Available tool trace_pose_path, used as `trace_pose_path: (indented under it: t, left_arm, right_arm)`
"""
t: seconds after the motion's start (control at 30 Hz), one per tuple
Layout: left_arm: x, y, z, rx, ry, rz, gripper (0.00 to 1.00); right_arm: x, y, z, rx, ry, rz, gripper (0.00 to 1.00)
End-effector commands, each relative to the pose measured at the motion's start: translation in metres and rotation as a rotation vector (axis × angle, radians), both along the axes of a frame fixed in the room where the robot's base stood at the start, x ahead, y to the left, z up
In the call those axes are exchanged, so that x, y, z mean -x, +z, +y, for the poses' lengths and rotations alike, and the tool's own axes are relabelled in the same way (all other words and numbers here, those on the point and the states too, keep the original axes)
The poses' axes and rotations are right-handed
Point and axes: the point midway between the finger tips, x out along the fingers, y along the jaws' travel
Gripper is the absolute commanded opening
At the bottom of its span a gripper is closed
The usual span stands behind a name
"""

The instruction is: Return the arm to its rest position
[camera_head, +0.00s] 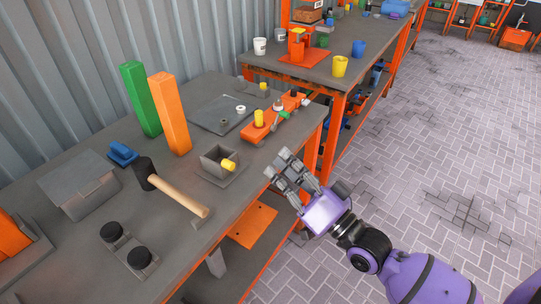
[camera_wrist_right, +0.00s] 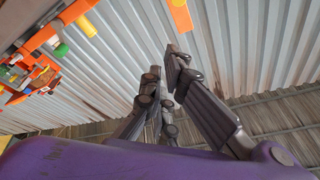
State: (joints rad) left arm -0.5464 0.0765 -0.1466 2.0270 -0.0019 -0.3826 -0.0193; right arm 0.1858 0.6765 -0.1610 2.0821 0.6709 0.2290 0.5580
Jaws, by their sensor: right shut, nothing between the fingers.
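My right gripper (camera_head: 277,165) is in the head view at the front edge of the near workbench (camera_head: 95,210), with its purple arm coming in from the lower right. Its fingers are shut and empty. In the right wrist view the dark fingers (camera_wrist_right: 165,65) point up towards a corrugated wall, with nothing between them. The gripper appears raised beside the bench edge, but its exact height is hard to tell. My left gripper is not in view.
The near bench holds a mallet (camera_head: 175,190), a green block (camera_head: 141,98), an orange block (camera_head: 170,113), a grey box (camera_head: 78,185) and a small holder with a yellow peg (camera_head: 229,164). A second bench (camera_head: 310,72) stands behind. Open paved floor (camera_head: 450,150) lies to the right.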

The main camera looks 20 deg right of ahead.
Motion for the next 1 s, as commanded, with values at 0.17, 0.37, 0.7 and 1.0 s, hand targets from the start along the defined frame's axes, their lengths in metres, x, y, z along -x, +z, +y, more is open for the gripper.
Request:
trace_pose_path:
  t: [0.17,0.37,0.7,1.0]
  left_arm:
    - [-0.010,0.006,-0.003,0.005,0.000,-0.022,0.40]
    - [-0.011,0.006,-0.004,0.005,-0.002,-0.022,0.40]
    - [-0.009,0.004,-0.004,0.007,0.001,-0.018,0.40]
    - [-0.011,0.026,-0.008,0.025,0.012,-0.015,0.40]
  right_arm:
    - [0.005,-0.001,-0.002,0.000,0.001,-0.001,0.00]
    - [0.005,0.000,-0.002,0.000,0.001,-0.001,0.00]
    - [0.003,-0.011,0.001,0.094,-0.011,0.003,0.00]
    - [0.064,-0.154,-0.011,0.695,-0.118,0.263,0.00]
